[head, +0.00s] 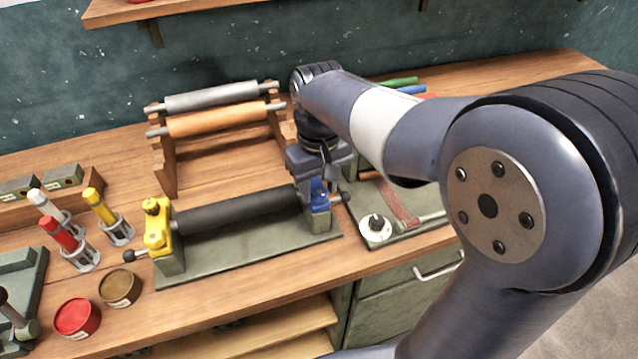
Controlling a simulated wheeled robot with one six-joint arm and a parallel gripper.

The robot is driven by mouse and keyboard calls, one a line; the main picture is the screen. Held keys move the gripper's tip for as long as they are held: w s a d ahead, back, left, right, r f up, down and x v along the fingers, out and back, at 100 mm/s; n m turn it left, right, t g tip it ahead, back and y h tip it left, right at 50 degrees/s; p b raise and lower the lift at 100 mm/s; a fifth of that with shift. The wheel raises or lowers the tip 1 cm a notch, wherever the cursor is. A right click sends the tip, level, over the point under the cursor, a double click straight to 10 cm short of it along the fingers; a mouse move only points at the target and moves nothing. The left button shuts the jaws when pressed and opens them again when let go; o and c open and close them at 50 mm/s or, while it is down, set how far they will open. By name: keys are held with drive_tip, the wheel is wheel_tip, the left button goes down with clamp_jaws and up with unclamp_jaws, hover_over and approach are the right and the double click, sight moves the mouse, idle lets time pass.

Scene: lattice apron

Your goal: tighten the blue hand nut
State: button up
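A dark roller (235,212) lies across a green-grey base (255,250) between a yellow end block (157,235) and a blue end block (320,208). The blue hand nut (319,186) sits on top of the blue block, partly hidden by my gripper. A yellow nut (151,206) tops the yellow block. My gripper (326,178) points down right at the blue nut, its fingers around or just beside it. I cannot tell whether the fingers touch the nut or how far they are apart.
A rack behind holds a grey roller (212,96) and an orange-brown roller (218,119). A tray (420,230) with a white round dial (375,228) is to the right. Capped tubes (65,240) and two tins (78,317) stand left. The bench front edge is mostly clear.

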sight(319, 191)
drive_tip(key=c, duration=0.7)
drive_tip(key=shift+m+p, duration=0.55)
drive_tip(key=shift+m, duration=0.95)
drive_tip(key=o, duration=1)
drive_tip(key=shift+r, duration=0.15)
wheel_tip(319, 191, up, 11)
drive_tip(key=shift+f, duration=0.2)
